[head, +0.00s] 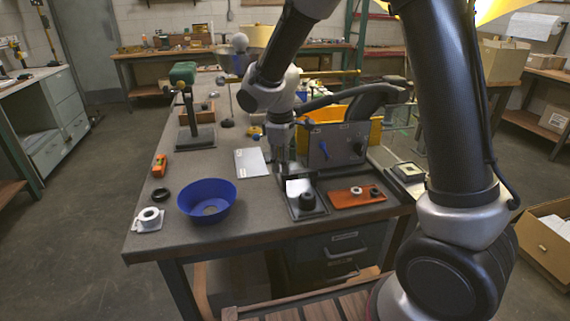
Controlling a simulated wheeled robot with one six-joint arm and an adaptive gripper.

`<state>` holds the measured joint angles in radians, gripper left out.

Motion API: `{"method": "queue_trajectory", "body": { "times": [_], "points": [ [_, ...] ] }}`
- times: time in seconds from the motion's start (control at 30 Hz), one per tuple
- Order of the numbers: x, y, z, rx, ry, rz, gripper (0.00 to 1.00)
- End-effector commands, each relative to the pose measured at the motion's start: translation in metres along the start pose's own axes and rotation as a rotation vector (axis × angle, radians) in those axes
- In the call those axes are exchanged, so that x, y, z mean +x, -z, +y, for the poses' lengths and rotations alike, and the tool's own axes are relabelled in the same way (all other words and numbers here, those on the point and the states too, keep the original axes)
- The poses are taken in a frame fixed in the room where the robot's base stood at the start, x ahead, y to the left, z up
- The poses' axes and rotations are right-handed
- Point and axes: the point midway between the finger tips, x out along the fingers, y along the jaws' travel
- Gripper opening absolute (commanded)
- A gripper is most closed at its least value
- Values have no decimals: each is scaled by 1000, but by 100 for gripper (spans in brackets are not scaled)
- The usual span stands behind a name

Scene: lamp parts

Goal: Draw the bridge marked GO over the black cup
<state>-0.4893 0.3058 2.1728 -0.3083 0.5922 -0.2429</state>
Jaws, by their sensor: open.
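A small black round part (308,201), which looks like the black cup, stands on a dark tray (309,214) near the table's front edge. A white piece (297,187) sits just behind and left of it on the same tray. It may be the bridge, but no GO mark is readable at this size. My gripper (283,170) points down just behind the white piece. It is open, though its fingers are small and partly unclear here. I cannot tell whether it touches the white piece.
An orange tray (357,197) with small rings lies to the right. A grey panel box (336,146) stands close right of my gripper. A blue bowl (206,197), black ring (160,194) and white ring (149,214) are left. Bare tabletop lies between bowl and paper (251,163).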

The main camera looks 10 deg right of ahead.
Motion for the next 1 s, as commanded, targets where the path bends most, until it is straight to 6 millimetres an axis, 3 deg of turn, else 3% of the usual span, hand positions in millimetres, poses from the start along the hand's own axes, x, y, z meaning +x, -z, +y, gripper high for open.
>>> {"method": "queue_trajectory", "body": {
  "times": [0.13, 0.43, 0.67, 0.87, 1.0],
  "points": [
    [14, 0, 0, -1, 1, -1, 44],
    [17, 0, 0, 1, 1, 0, 44],
    [16, 0, 0, 1, 1, 0, 2],
    [16, 0, -1, 0, 1, 0, 0],
    [14, 5, -11, -2, 1, 1, 0]
  ]
}}
